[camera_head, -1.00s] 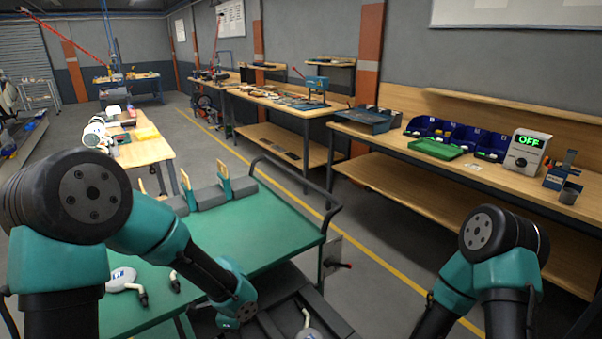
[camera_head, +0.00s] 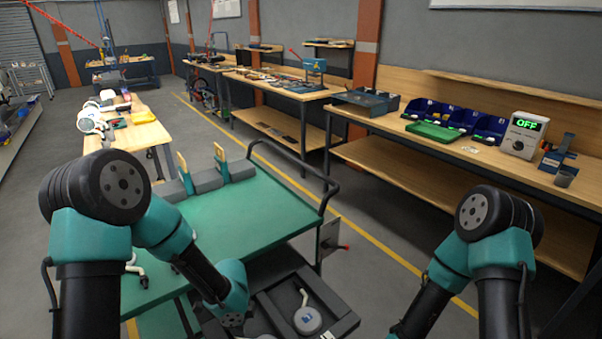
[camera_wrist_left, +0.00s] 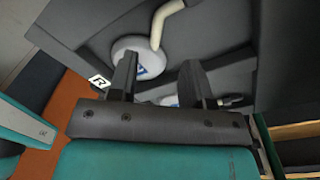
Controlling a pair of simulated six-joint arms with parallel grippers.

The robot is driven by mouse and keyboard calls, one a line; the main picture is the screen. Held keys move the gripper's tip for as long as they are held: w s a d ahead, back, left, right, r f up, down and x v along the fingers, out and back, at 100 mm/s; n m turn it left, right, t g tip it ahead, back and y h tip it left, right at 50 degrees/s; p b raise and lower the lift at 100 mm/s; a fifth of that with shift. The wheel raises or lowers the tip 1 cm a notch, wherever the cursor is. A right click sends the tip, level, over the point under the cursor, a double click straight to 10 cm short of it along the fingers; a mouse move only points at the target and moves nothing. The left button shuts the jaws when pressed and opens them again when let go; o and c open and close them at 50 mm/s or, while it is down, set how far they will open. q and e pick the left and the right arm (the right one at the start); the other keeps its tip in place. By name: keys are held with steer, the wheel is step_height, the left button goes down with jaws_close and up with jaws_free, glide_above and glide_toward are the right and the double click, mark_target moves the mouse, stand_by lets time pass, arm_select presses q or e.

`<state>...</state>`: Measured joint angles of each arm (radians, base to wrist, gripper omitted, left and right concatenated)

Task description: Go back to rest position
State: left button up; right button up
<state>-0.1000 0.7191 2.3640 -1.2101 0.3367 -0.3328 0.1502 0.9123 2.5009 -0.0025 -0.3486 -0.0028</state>
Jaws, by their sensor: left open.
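My left gripper (camera_wrist_left: 160,78) is open, its two dark fingers apart over a dark tray in the left wrist view. A round grey-white part (camera_wrist_left: 145,62) with a cream bent stem lies in the tray, just beyond and partly behind the left finger. Part of another light piece (camera_wrist_left: 170,100) with a black tip shows between and beside the fingers, mostly hidden. In the head view my left forearm reaches down to the tray and its gripper is out of sight. My right arm is bent at the lower right, its gripper outside the picture.
The dark tray (camera_head: 345,322) holds a round part (camera_head: 307,320) beside the green cart top (camera_head: 240,225), which has a black handle rail (camera_head: 290,160). A stemmed part (camera_head: 135,268) sits at the cart's left. A workbench (camera_head: 470,165) stands right, across open floor.

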arm_select(q)
steer(key=shift+r, duration=0.2)
steer(key=shift+r, duration=5.05)
steer(key=shift+s+d+f, duration=0.1)
steer(key=shift+d+f, duration=0.05)
steer(key=shift+f, duration=8.5)
steer(key=shift+r, duration=1.2)
arm_select(e)
steer(key=shift+c, duration=0.4)
